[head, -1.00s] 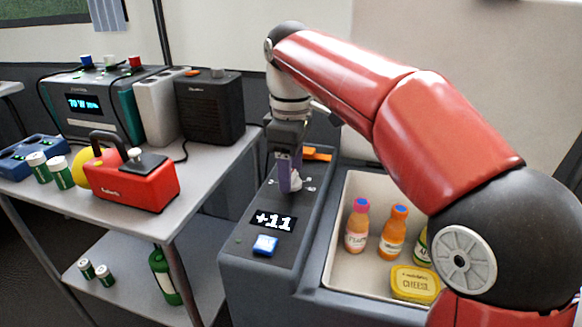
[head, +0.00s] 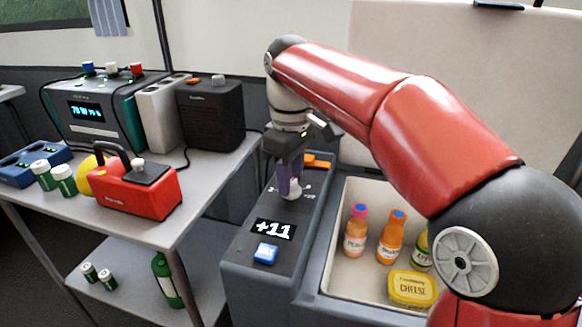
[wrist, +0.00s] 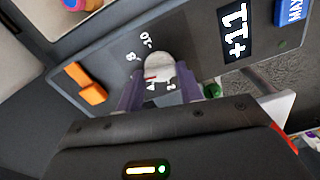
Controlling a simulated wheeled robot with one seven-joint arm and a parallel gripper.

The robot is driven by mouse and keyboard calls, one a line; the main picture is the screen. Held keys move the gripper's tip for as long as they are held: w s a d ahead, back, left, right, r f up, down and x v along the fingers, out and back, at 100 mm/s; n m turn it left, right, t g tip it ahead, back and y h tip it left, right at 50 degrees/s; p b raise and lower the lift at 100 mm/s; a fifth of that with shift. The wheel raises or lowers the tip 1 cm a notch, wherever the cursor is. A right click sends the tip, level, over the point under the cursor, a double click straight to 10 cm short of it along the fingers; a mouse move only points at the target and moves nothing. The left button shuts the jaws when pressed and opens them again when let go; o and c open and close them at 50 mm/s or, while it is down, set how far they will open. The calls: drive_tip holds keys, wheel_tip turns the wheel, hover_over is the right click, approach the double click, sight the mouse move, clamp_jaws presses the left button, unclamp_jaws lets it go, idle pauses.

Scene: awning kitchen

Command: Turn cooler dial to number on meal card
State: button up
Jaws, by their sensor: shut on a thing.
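The cooler (head: 250,282) is a grey box at the lower middle of the head view. No meal card can be made out.
A blue MAX button (head: 265,253) is in front of the display. An orange switch (head: 318,160) is behind the dial. The open cooler bin holds bottles (head: 355,232) and a yellow cheese tub (head: 412,289). A table with a red toolbox-like device (head: 140,190) stands left.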

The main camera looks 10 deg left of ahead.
drive_tip(key=m+p, duration=0.2)
drive_tip(key=m, duration=0.1)
drive_tip(key=m+p, duration=0.1)
drive_tip(key=shift+r, duration=0.25)
drive_tip(key=m+p, duration=0.2)
drive_tip(key=m, duration=0.2)
drive_tip(key=m+p, duration=0.1)
drive_tip(key=m, duration=0.2)
drive_tip(key=shift+f+m, duration=0.15)
drive_tip(key=shift+m, duration=2.05)
drive_tip(key=o, duration=1)
